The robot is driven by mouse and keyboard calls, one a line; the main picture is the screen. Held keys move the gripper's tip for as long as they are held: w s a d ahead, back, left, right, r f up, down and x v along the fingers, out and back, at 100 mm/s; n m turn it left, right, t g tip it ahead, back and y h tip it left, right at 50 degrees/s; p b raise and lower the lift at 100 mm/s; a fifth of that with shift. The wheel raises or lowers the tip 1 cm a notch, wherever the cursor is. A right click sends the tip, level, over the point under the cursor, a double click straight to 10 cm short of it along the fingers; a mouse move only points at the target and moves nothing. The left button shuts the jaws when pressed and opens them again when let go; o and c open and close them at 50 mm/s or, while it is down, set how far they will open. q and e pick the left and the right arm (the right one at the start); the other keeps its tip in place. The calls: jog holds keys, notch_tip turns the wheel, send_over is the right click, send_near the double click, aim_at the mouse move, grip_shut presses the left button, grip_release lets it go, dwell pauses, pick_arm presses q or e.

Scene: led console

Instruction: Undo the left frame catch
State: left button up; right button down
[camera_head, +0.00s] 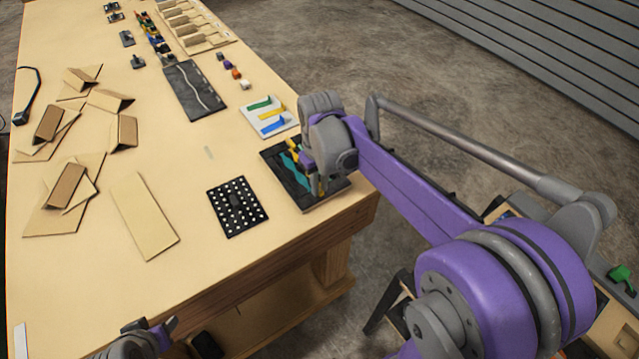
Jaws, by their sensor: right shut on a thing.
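A dark frame (278,165) with teal strips (289,167) and a yellow piece (292,147) lies at the table's right front corner. My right gripper (318,187) points down over its right half and is shut on a small part there. The gripper and wrist hide that part, so I cannot tell which catch it is. My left gripper (166,328) is low at the front edge, well away from the frame and partly cut off. Whether its jaws are open or shut does not show.
A black board with white dots (238,207) lies left of the frame. A white card with coloured pieces (268,117) lies behind it. Cardboard pieces (145,215) cover the table's left side. The wooden table (185,278) has bare room along its front.

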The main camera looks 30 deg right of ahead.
pick_arm(q)
jog(key=shift+f, duration=0.1)
pick_arm(e)
jog(key=m, duration=0.4)
jog(key=shift+b, duration=0.35)
jog(key=m, duration=0.4)
jog(key=shift+m, duration=0.3)
jog(key=m+b, duration=0.1)
jog(key=m, duration=0.3)
jog(key=shift+m, duration=0.3)
pick_arm(q)
jog(key=shift+s+f, duration=0.35)
jog(key=shift+f, duration=0.4)
jog(key=shift+s+f, duration=0.3)
jog(key=shift+f, duration=0.4)
pick_arm(e)
jog(key=shift+m, duration=2.2)
jog(key=c, duration=0.9)
grip_release()
jog(key=shift+o, duration=0.2)
